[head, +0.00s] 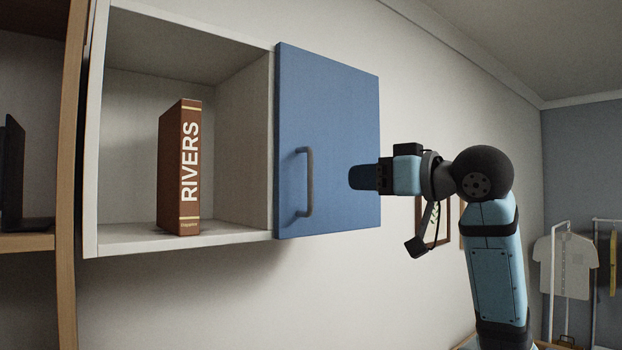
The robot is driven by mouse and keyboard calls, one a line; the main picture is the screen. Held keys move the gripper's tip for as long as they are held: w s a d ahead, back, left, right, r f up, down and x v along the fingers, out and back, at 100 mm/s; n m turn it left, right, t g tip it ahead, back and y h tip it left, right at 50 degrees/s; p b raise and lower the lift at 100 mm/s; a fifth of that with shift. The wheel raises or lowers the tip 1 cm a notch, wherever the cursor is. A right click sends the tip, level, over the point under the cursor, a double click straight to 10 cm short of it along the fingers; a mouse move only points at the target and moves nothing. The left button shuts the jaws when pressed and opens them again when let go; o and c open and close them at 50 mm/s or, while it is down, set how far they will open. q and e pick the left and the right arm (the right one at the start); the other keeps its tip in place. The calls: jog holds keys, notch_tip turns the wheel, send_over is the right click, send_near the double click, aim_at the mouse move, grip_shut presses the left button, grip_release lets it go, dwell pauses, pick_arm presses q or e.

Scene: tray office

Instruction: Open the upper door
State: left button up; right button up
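The upper door (340,110) is a flat blue panel on the right part of a white wall cabinet. It looks flush with the cabinet front, and no gap shows at its left edge. A dark upright bar handle (309,182) is fixed near its left edge. My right gripper (354,178) comes in from the right and points left toward the handle, in front of the door's right half. Its tip shows apart from the handle in the picture. The gripper is seen side-on, so its finger opening is hidden. My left gripper is not in view.
The cabinet's open left compartment (130,232) holds an upright brown book (181,168) marked RIVERS. A wooden-edged shelf (68,150) stands at far left. Picture frames (443,225) hang behind my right arm. A clothes rack (553,275) stands at far right.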

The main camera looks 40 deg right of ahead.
aim_at(312, 179)
jog(key=p+x, duration=0.3)
jog(key=x, duration=0.8)
jog(key=shift+w+a, duration=0.1)
jog(key=shift+w+f, duration=0.1)
jog(key=shift+w, duration=0.3)
jog(key=shift+a, duration=0.1)
grip_shut()
